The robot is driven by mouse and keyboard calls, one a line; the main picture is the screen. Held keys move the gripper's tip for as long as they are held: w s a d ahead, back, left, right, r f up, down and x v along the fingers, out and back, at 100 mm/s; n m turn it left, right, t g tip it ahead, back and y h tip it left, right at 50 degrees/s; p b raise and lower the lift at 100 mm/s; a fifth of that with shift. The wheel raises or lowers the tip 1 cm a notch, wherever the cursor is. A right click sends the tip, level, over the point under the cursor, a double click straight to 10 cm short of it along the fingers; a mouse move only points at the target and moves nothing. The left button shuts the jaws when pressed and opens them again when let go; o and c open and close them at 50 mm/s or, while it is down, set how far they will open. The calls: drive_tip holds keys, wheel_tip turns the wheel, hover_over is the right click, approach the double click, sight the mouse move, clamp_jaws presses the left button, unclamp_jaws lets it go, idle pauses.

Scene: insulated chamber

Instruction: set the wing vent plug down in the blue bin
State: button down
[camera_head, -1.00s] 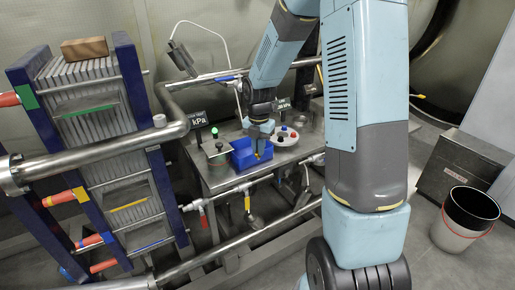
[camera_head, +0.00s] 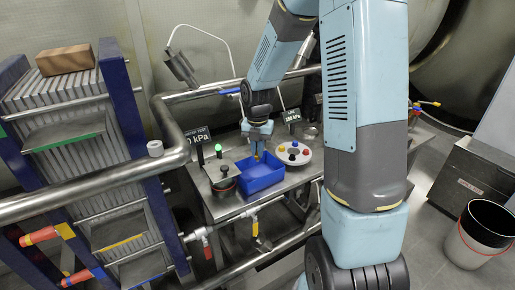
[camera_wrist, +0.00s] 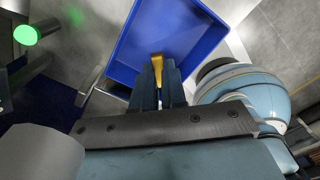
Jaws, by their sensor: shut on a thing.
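The wing vent plug (camera_wrist: 157,64) shows as a small yellow piece between my fingertips in the wrist view; most of it is hidden by the fingers. My gripper (camera_wrist: 161,82) is shut on it. The blue bin (camera_wrist: 196,47) lies beyond the fingertips in that view, and the plug overlaps its near part. In the head view the blue bin (camera_head: 264,184) sits on the metal bench, open upward and seemingly empty. My gripper (camera_head: 257,149) points down at the bin's back edge there, with the yellow tip below it. I cannot tell whether the plug touches the bin.
A white round plate (camera_head: 293,153) with coloured knobs stands right of the bin. A black-knobbed fixture (camera_head: 222,178) and a green lamp (camera_head: 218,147) stand left of it. A pipe rail (camera_head: 236,213) with valves runs along the bench front. A slatted rack (camera_head: 75,150) stands at left.

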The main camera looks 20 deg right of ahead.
drive_tip(key=shift+f, duration=3.15)
drive_tip(key=shift+f, duration=0.5)
drive_tip(key=c, duration=1.1)
unclamp_jaws()
drive_tip(key=shift+r, duration=0.1)
